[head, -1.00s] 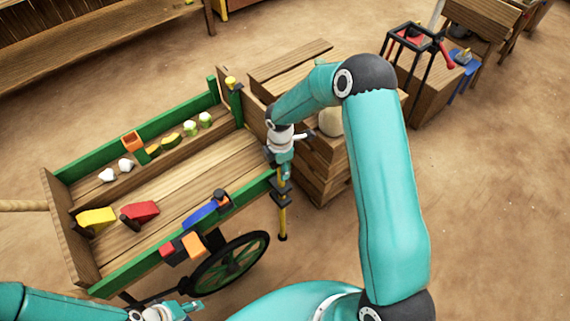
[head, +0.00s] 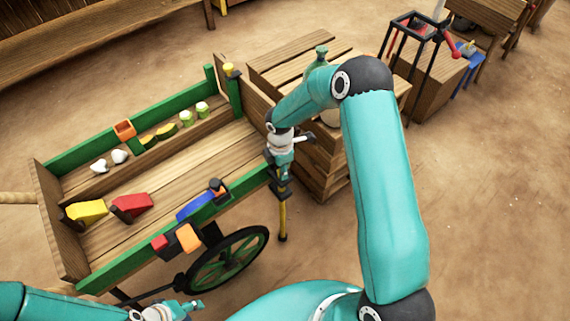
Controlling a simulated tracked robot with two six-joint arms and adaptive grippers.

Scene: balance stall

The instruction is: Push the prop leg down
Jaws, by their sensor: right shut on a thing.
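The prop leg (head: 283,222) is a yellow pole with a dark foot, standing about upright at the right end of the wooden cart (head: 110,272). Its foot appears at or close to the ground. My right gripper (head: 281,188) points down at the cart's right corner and is shut on the prop leg's upper part, which it largely hides. My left gripper (head: 190,308) is low at the bottom left, in front of the cart and away from the leg. Its fingers are too small to judge.
The cart carries a red block (head: 131,207), a yellow block (head: 86,211) and several small goods along its green rails. Its spoked wheel (head: 228,262) is left of the leg. A slatted wooden crate (head: 322,172) stands close behind my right gripper. The ground at right is open.

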